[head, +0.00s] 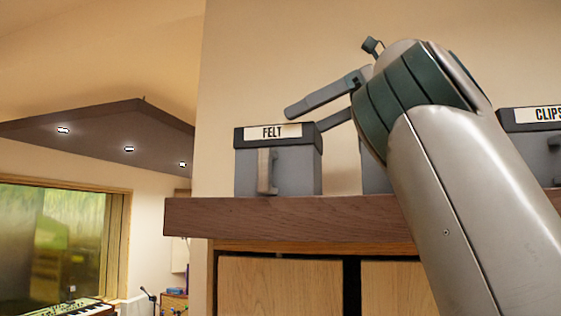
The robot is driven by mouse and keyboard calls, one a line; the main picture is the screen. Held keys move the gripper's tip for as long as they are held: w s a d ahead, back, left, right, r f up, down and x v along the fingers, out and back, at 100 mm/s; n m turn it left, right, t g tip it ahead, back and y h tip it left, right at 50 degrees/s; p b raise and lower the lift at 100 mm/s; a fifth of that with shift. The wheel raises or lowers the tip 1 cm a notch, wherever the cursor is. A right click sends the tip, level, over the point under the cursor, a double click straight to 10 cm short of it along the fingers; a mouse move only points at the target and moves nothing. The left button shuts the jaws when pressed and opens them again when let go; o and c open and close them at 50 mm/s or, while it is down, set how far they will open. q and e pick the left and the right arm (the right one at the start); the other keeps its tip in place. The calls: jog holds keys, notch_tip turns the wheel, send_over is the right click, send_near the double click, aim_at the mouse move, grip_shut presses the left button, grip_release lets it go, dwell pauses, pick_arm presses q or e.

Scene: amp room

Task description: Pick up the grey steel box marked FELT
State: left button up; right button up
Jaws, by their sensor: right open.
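The grey steel box marked FELT (292,172) stands upright near the left end of a brown wooden shelf (290,217). It has a dark lid with a white label and a grey handle on its front. My right gripper (305,118) comes in from the right, above the shelf. Its jaws are open, with one finger over the top of the box and the other by the lid's right edge. I cannot tell whether they touch the box. My left gripper is not in view.
Another grey box (376,178) is mostly hidden behind my right arm. A box marked CLIPS (540,140) stands at the right. Wooden cabinet doors (280,285) are below the shelf. A window (50,240) and a keyboard (75,307) are at the lower left.

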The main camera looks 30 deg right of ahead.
aim_at(281, 134)
jog(key=shift+w+a+f, duration=0.25)
jog(key=shift+w+a, duration=0.25)
jog(key=shift+s+d, duration=0.1)
jog(key=shift+s, duration=0.05)
jog(key=shift+w+a+f+p, duration=0.15)
jog(key=shift+w+a+p, duration=0.35)
jog(key=shift+w+p, duration=0.4)
jog(key=shift+p+x, duration=0.7)
jog(key=shift+x, duration=1.1)
jog(key=shift+s+d+f, duration=0.1)
jog(key=shift+s+f, duration=0.05)
jog(key=shift+f, duration=0.05)
jog(key=shift+s, duration=0.1)
